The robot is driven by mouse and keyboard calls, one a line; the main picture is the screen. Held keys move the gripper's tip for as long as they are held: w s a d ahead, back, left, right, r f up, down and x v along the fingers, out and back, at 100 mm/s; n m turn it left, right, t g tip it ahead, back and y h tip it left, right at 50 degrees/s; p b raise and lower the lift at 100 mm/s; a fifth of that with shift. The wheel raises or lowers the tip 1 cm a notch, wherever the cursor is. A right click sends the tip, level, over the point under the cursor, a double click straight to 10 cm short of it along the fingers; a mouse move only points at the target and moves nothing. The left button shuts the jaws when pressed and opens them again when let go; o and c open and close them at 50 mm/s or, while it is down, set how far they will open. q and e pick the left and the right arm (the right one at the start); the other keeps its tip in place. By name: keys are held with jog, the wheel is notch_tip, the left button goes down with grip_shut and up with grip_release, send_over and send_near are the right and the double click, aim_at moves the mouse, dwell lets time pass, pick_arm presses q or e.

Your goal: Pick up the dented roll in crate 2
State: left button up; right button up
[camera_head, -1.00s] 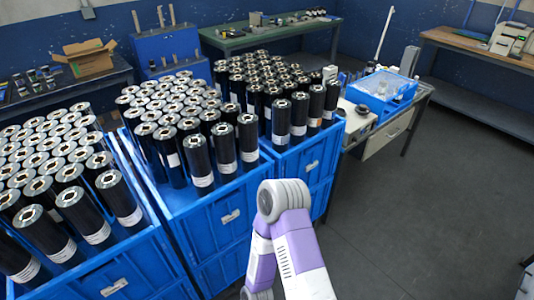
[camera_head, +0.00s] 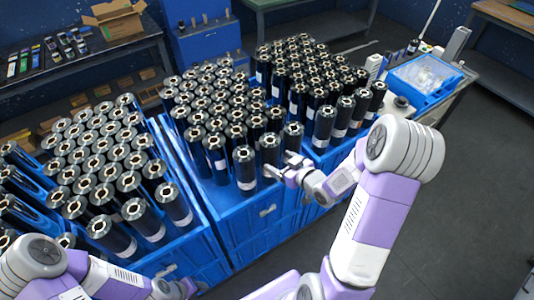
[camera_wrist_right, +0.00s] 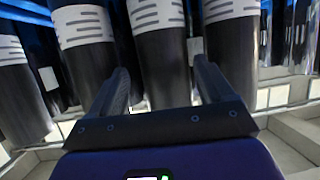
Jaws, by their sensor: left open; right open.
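Black rolls with pale ring-shaped ends and white label bands stand upright in blue crates. The middle crate (camera_head: 243,207) is packed with them; I cannot read which crate is number 2. No dent can be made out on any roll. My right gripper (camera_head: 284,172) is at the front right of the middle crate, close to its front rolls. In the right wrist view its fingers (camera_wrist_right: 160,85) are apart, with a black roll (camera_wrist_right: 162,55) beyond and between them; contact cannot be told. My left gripper (camera_head: 184,288) is low at the bottom left, open, partly cut off by the frame.
A left crate (camera_head: 185,262) and a right crate (camera_head: 318,160) also hold many rolls. A blue bin (camera_head: 425,80) stands on a bench at the right. A cardboard box (camera_head: 115,18) sits on the back-left table. The floor at right is clear.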

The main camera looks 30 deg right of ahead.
jog(key=shift+f+x, duration=0.15)
jog(key=shift+x, duration=1.4)
jog(key=shift+f+x, duration=0.15)
jog(key=shift+x, duration=1.4)
jog(key=shift+s+a, duration=0.2)
jog(key=c, duration=1.4)
jog(key=shift+w+r, duration=0.1)
jog(key=shift+r+p, duration=0.1)
jog(key=shift+p, duration=0.2)
